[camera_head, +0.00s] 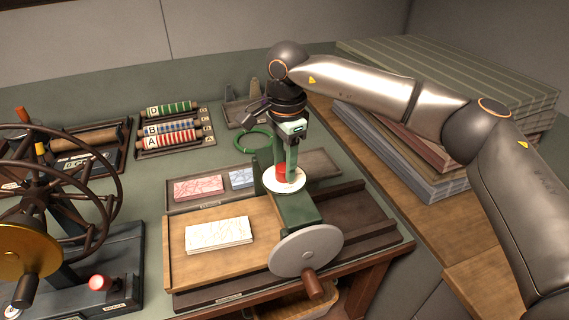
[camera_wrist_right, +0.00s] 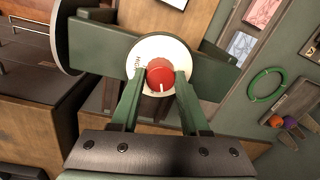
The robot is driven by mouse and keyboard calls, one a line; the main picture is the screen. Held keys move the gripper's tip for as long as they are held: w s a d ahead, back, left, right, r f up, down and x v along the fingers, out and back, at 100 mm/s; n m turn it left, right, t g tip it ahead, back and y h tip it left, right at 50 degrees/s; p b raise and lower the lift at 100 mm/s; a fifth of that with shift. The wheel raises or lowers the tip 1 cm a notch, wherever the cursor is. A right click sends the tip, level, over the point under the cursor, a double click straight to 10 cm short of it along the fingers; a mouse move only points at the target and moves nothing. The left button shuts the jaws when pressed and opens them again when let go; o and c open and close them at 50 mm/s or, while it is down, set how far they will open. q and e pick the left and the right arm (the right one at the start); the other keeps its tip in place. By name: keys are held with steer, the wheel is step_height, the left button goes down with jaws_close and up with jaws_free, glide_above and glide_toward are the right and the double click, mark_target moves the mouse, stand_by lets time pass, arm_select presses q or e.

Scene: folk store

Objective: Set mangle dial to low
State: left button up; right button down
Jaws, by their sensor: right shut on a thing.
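The mangle dial is a red knob (camera_wrist_right: 160,76) with a white pointer mark, set on a round white plate (camera_wrist_right: 140,47) with dark lettering, only partly readable. In the head view the knob (camera_head: 281,172) sits above the white plate (camera_head: 284,187) on the green mangle body (camera_head: 296,212). My right gripper (camera_head: 287,168) points down over the plate. In the right wrist view its two green fingers (camera_wrist_right: 160,84) are on either side of the red knob, shut on it. The white mark points toward the gripper's palm. My left gripper is in neither view.
A grey handwheel (camera_head: 305,251) with a wooden handle is at the mangle's front. A patterned card (camera_head: 218,234) lies on the wooden bed. A large spoked wheel (camera_head: 65,190) stands at left. A green ring (camera_head: 253,139) lies behind, and stacked sheets (camera_head: 460,80) fill the back right.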

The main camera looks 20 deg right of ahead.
steer(key=shift+m, duration=2.2)
steer(key=shift+c, duration=2)
jaws_free()
steer(key=shift+r, duration=0.1)
step_height(320, 180, up, 12)
steer(key=shift+s+r+b, duration=0.15)
steer(key=shift+s+b, duration=0.1)
steer(key=shift+b, duration=0.2)
steer(key=shift+s, duration=0.1)
